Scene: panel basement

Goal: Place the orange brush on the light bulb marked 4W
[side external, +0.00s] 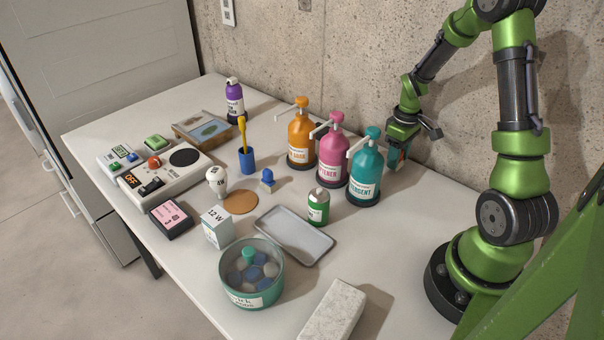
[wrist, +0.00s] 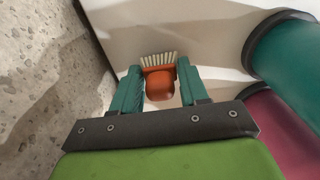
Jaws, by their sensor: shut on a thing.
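My gripper (wrist: 160,88) is shut on the orange brush (wrist: 160,84), whose pale bristles show beyond the fingertips in the wrist view. In the side view my gripper (side external: 398,158) is low behind the teal pump bottle, close to the wall, and the brush is mostly hidden there. The light bulb marked 4W (side external: 217,182) stands on the table left of centre, beside a round brown coaster (side external: 241,202). The bulb is white and is well away from my gripper, across the row of bottles.
Orange (side external: 301,138), pink (side external: 333,160) and teal (side external: 366,175) pump bottles stand between my gripper and the bulb. A 12 W box (side external: 216,228), grey tray (side external: 293,236), green-labelled bottle (side external: 318,207), blue cup (side external: 247,161) with a yellow item and round tin (side external: 251,294) are around the bulb.

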